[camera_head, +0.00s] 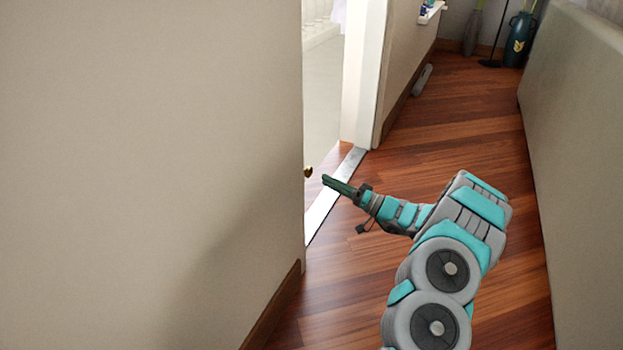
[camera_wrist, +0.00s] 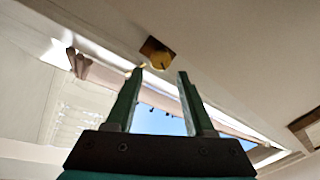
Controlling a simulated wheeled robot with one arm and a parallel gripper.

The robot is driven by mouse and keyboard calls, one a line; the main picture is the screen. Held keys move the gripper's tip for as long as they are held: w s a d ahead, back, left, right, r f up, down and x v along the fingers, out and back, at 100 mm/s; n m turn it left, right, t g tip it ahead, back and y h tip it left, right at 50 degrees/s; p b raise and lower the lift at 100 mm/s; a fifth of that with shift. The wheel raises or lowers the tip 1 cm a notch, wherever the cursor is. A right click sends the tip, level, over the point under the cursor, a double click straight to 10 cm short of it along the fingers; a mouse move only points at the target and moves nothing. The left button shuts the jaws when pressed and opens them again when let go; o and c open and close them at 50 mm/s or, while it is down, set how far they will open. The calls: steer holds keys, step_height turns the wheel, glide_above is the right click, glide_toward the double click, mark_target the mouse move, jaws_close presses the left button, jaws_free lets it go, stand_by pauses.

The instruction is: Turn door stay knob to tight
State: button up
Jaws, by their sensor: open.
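A small brass knob (camera_head: 308,171) shows at the edge of the near wall, beside the doorway.
The near wall (camera_head: 150,150) fills the left, and its edge partly hides the doorway. A white door frame (camera_head: 362,75) and pale metal threshold (camera_head: 335,195) lie behind the gripper. A grey panel (camera_head: 580,150) borders the right. The wooden floor (camera_head: 460,130) between is mostly clear.

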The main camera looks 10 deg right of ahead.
mark_target(311, 173)
steer(key=x, duration=0.5)
steer(key=shift+w+a+r, duration=0.15)
steer(key=shift+w+a, duration=0.05)
steer(key=shift+a, duration=0.05)
jaws_close()
